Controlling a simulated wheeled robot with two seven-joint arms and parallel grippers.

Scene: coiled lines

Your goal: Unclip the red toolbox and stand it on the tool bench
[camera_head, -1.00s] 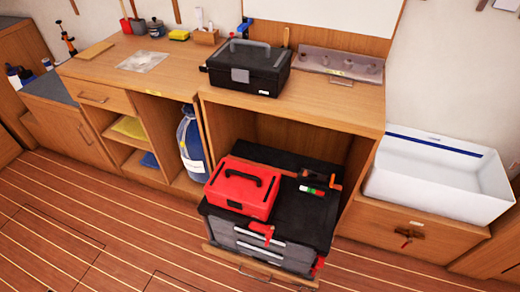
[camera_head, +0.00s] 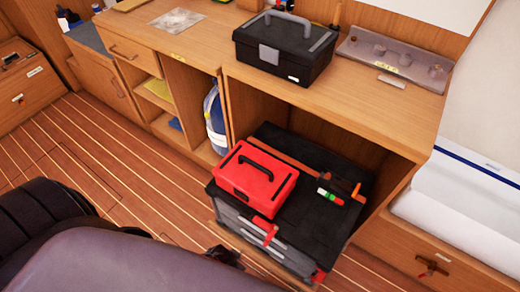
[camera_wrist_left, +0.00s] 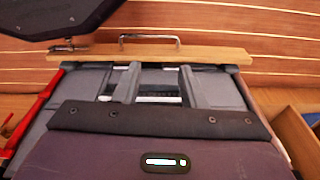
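The red toolbox (camera_head: 256,180) with a black handle sits upright on the black top of a tool chest (camera_head: 335,212) with grey drawers. A red clip-like piece (camera_head: 270,232) shows at its front side. A brown strap-like strip lies on the chest top behind it. The wooden tool bench (camera_head: 372,98) stands behind and above. My left arm crosses the bottom of the head view; its gripper (camera_head: 226,257) is low, in front of the chest, apart from the toolbox. In the left wrist view my left gripper (camera_wrist_left: 160,85) has its fingers apart and nothing between them. My right gripper is not in view.
A black toolbox (camera_head: 285,45) with a grey handle stands on the bench. A grey tray with holders (camera_head: 395,62) is to its right. A green, white and red item (camera_head: 330,196) lies on the chest top. A white basin (camera_head: 465,200) stands at right.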

